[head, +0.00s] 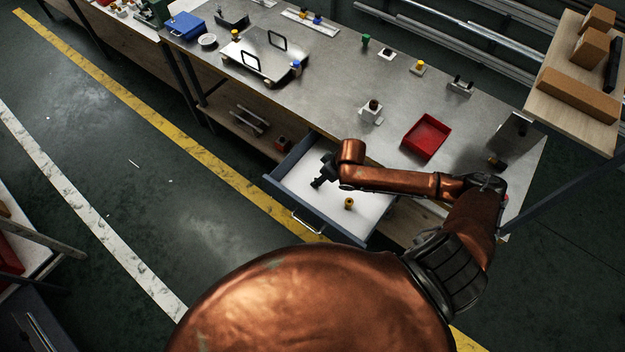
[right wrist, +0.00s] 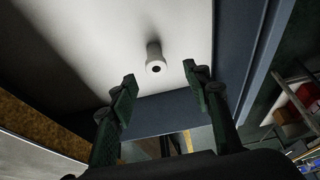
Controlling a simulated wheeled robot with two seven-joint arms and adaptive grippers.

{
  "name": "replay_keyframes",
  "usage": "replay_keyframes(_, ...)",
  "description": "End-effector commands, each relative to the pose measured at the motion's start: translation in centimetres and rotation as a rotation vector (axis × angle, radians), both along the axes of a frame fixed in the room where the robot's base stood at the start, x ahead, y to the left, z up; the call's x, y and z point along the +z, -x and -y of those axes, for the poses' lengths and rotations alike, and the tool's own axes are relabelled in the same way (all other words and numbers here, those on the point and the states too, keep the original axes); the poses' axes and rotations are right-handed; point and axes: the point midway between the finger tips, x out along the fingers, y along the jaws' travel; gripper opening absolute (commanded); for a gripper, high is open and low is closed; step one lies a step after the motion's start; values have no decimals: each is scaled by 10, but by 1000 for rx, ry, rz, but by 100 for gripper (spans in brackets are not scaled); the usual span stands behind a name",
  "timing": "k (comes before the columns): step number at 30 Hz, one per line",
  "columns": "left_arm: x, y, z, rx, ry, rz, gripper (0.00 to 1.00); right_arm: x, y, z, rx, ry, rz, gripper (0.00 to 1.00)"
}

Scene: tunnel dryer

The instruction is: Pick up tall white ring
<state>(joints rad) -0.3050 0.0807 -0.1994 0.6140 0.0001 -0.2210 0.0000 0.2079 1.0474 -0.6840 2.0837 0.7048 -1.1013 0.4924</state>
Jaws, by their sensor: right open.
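The tall white ring (right wrist: 155,58) stands in the white-floored open drawer (head: 284,221). In the right wrist view it is a narrow white cylinder with a dark hole in its end. I cannot make it out in the head view. My right gripper (head: 318,183) hangs over the drawer in the head view. In the right wrist view the right gripper's (right wrist: 160,76) two green fingers are apart, with the ring ahead of the gap between them. Nothing is held. My left gripper is not in view.
The drawer's blue-grey walls bound the gripper. Above is the metal table (head: 330,95) with a red bin (head: 426,137) and a white block with a dark knob (head: 371,112). Its front right area is partly clear.

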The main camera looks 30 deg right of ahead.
Motion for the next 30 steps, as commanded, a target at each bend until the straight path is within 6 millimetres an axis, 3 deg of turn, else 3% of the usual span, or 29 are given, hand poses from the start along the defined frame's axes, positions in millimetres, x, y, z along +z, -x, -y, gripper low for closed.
replay_keyframes(19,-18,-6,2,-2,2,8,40,-71,-22,-1,-11,0,-1,45)
replay_keyframes(30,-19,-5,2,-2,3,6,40,-78,-26,-3,-8,1,-1,43)
